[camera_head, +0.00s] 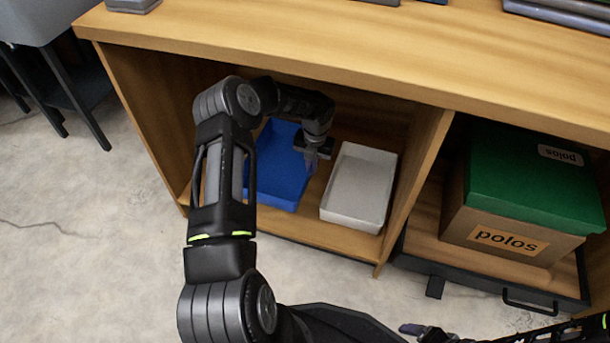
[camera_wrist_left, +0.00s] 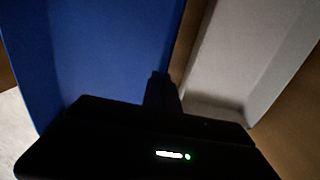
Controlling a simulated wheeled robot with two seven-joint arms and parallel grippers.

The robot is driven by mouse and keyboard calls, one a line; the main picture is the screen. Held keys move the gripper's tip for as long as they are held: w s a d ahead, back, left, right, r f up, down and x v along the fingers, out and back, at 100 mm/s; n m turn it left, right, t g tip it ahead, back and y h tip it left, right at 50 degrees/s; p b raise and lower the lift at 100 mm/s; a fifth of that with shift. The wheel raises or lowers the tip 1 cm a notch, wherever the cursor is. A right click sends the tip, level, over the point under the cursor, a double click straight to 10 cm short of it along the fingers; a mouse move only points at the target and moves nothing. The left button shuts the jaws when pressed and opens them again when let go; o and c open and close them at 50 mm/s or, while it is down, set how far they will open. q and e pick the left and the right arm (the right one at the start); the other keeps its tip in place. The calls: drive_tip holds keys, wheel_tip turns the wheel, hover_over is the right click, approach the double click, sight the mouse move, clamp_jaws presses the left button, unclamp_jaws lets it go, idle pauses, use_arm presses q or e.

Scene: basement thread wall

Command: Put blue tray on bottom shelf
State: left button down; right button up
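The blue tray (camera_head: 280,172) sits inside the left bay of the wooden shelf unit, low down at its floor; my left arm hides part of its left side. It also shows in the left wrist view (camera_wrist_left: 85,50). My left gripper (camera_head: 312,163) is at the tray's right rim. In the wrist view its fingers (camera_wrist_left: 162,90) are close together, with the rim running in between them, so it looks shut on the tray. My right gripper (camera_head: 412,329) is low at the bottom edge, away from the trays; its opening is unclear.
A white tray (camera_head: 358,188) stands just right of the blue one, also in the wrist view (camera_wrist_left: 245,50). A wooden divider (camera_head: 415,165) separates a box with a green lid (camera_head: 535,185) on a pull-out drawer (camera_head: 480,272). The tabletop (camera_head: 330,40) overhangs the bay.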

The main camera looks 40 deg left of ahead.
use_arm(q)
wheel_tip(320, 180, down, 4)
drive_tip(key=shift+r+b, duration=0.1)
drive_tip(key=shift+b, duration=0.5)
wheel_tip(320, 180, down, 5)
drive_tip(key=shift+b, duration=1.15)
